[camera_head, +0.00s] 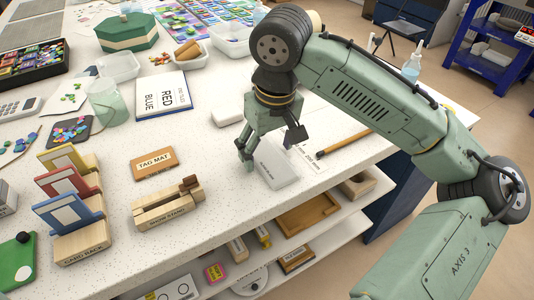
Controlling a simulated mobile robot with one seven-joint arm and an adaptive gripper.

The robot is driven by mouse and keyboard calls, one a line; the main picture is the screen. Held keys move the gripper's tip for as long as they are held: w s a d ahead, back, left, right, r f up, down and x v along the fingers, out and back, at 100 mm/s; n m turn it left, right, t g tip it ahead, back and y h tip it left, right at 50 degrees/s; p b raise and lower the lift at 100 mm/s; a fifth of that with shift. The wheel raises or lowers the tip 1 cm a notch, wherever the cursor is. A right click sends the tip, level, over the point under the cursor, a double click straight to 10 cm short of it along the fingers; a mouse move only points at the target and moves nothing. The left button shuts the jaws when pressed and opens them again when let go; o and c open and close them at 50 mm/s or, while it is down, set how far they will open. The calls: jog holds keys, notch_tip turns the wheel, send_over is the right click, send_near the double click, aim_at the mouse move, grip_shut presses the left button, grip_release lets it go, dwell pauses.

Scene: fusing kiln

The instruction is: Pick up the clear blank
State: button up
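A pale, almost white slab (278,172) with a small dark label lies flat on the speckled white worktop, near its front edge. It looks like the clear blank, but the label is too small to read with certainty. My gripper (270,150) hangs over the far side of this slab with its fingers spread apart. One finger is at the slab's left side; the other is above and to the right. Nothing shows between the fingers. I cannot tell whether the left finger touches the slab.
A wooden stand (167,210), a tag mat block (155,163) and a card rack (80,240) stand to the left. A wooden-handled tool (343,144) lies to the right. Below the worktop edge is a shelf with a wooden tray (307,214).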

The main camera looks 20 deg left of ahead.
jog(key=c, duration=1.4)
jog(key=shift+o, duration=0.2)
jog(key=shift+r, duration=0.15)
